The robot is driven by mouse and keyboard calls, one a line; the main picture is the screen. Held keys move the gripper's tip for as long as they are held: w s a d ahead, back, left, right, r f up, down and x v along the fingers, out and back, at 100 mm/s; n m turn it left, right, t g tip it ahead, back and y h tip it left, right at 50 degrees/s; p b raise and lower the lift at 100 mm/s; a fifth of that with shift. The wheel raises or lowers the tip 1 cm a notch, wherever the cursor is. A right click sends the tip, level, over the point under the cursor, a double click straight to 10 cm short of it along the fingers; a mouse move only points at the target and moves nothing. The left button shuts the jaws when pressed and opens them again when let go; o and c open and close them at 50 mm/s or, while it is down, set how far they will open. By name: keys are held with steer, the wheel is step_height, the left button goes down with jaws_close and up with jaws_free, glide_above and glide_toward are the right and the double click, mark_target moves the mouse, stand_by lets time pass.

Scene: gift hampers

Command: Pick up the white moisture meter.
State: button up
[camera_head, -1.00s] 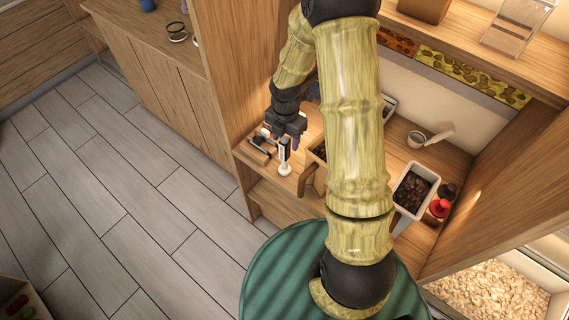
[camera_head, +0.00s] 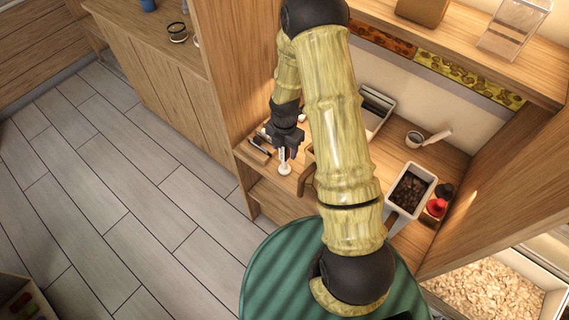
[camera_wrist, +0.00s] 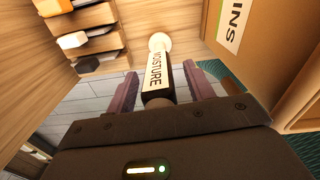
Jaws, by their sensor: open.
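The white moisture meter (camera_head: 284,165) stands on the wooden shelf near its front edge. In the wrist view the meter (camera_wrist: 157,72) shows a white round end and a label reading "MOISTURE", with a dark part nearer my gripper. My gripper (camera_head: 285,148) is open and points down over the meter. In the wrist view the two purple fingers of my gripper (camera_wrist: 160,92) are on either side of the meter's dark part, with a visible gap at each side. The meter's lower end is partly hidden behind the gripper body in that view.
Dark tools lie in a small holder (camera_head: 260,148) left of the meter. A wooden box (camera_wrist: 262,50) with a label stands close on the right in the wrist view. A bin of dark pieces (camera_head: 411,190) and red and black items stand further right on the shelf.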

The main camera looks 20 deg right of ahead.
jaws_close()
stand_by(0.3)
steer(key=shift+r, duration=0.1)
step_height(320, 180, up, 10)
steer(key=shift+f+b, duration=0.1)
steer(key=shift+b, duration=0.9)
